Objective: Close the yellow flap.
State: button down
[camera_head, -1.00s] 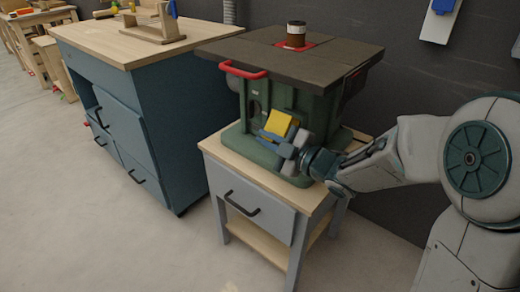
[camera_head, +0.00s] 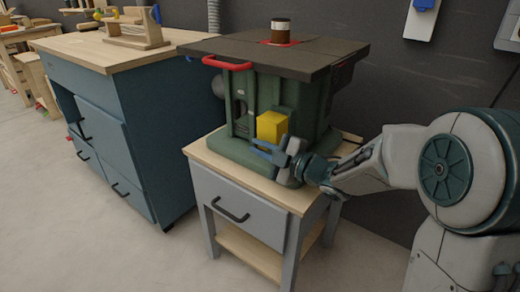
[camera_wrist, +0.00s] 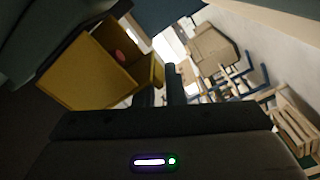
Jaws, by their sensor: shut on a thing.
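The yellow flap (camera_head: 271,126) is on the front of the green machine (camera_head: 305,115), above its base. In the wrist view the yellow flap (camera_wrist: 85,72) shows as angled yellow panels with a gap between them, and a red round part (camera_wrist: 120,56) shows inside. My gripper (camera_head: 268,149) is at the flap's lower edge in the head view. In the wrist view my gripper's dark fingers (camera_wrist: 160,88) are close together at the lower right yellow edge, shut on the flap. The exact contact is partly hidden by the fingers.
The machine stands on a small wooden-topped table (camera_head: 200,155) with a grey drawer (camera_head: 240,208). A dark top plate (camera_head: 275,52) with a red handle (camera_head: 226,63) overhangs the flap. A blue cabinet (camera_head: 100,110) stands at left. The floor in front is clear.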

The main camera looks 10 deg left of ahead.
jog(key=shift+w+d+f, duration=0.2)
jog(key=shift+d+f, duration=0.1)
jog(key=shift+f, duration=0.05)
jog(key=c, duration=1.6)
grip_release()
jog(key=shift+o, duration=0.2)
jog(key=shift+w+r, duration=0.1)
jog(key=shift+r, duration=0.15)
jog(key=shift+d, duration=0.1)
jog(key=p+v, duration=0.3)
jog(key=v, duration=1)
jog(key=shift+s, duration=0.5)
